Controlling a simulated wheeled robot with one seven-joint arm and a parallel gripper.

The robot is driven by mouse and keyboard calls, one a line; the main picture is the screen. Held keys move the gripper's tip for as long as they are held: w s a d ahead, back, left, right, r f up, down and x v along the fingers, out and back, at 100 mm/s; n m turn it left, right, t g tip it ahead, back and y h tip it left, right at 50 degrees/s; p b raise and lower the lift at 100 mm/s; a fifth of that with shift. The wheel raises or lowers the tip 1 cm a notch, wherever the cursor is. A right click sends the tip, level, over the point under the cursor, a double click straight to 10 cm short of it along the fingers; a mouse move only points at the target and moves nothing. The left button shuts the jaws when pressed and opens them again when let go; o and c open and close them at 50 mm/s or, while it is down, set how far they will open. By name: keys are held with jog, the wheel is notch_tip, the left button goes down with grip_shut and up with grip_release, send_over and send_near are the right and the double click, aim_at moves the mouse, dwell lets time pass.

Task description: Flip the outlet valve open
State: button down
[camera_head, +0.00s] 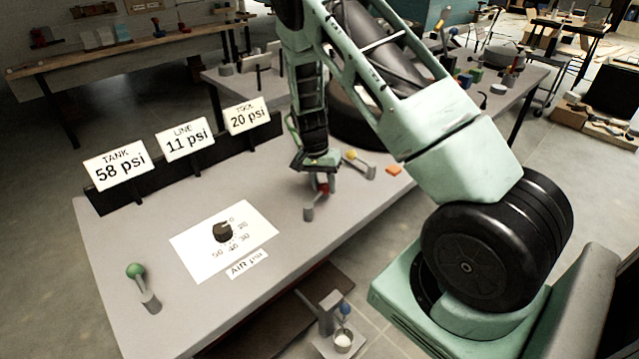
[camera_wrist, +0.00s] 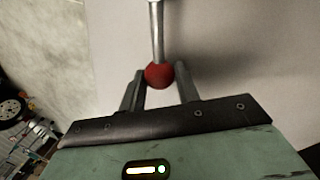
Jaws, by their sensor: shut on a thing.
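A lever with a red ball knob (camera_wrist: 159,74) and a metal rod (camera_wrist: 157,30) shows in the wrist view. My gripper (camera_wrist: 160,70) has its two fingers on either side of the red knob and is shut on it. In the head view my gripper (camera_head: 321,177) points down at the bench, with the red knob (camera_head: 323,187) partly hidden at its fingertips. The lever's grey base (camera_head: 309,213) stands on the bench just in front. No label naming this valve is readable.
The grey bench (camera_head: 120,285) carries gauge signs reading tank 58 psi (camera_head: 121,167), line 11 psi (camera_head: 185,138) and tool 20 psi (camera_head: 247,115).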

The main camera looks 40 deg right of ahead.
jog(key=shift+s+d, duration=0.1)
jog(key=shift+s, duration=0.05)
dwell(0.4)
jog(key=c, duration=1)
grip_release()
jog(key=shift+c, duration=0.2)
jog(key=shift+r, duration=0.1)
notch_tip(320, 180, up, 17)
jog(key=w+a+b, duration=0.1)
jog(key=w+b, duration=0.1)
jog(key=w, duration=0.1)
jog(key=shift+a, duration=0.25)
jog(key=shift+a, duration=0.1)
